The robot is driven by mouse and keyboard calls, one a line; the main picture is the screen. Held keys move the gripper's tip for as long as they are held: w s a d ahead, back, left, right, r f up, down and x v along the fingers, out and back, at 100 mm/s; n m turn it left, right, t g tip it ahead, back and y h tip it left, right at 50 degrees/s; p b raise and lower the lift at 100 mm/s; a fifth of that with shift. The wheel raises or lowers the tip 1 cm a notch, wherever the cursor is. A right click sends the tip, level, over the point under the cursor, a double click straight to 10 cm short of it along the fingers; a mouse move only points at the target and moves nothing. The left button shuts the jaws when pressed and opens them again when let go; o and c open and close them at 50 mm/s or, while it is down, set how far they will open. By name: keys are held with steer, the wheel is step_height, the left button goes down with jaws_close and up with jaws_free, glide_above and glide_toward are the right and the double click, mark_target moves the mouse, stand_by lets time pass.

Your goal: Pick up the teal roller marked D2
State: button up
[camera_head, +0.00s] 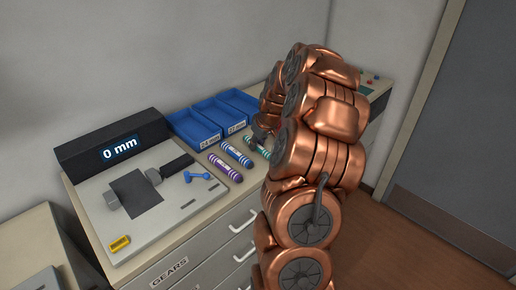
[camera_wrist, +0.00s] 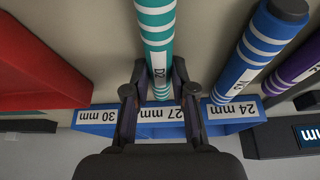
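The teal roller marked D2 (camera_wrist: 158,45) has white stripes and a white label. In the head view the teal roller (camera_head: 257,147) lies on the cabinet top, partly hidden by my arm. My gripper (camera_wrist: 160,68) has one finger on each side of the roller in the wrist view. The fingertips lean inward and sit close against its sides, with no clear gap, so the gripper looks shut on it. In the head view my gripper (camera_head: 264,131) is at the roller, mostly hidden by my arm. I see no lift off the cabinet top.
A blue roller (camera_head: 237,154) and a purple roller (camera_head: 225,167) lie left of the teal one. Blue bins marked 24 mm (camera_head: 209,144) and 27 mm (camera_head: 237,127) stand behind. A 30 mm bin label (camera_wrist: 97,116) and a red object (camera_wrist: 40,70) show in the wrist view. A gauge reads 0 mm (camera_head: 119,148).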

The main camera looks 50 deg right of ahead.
jaws_close()
steer(key=shift+r, duration=0.1)
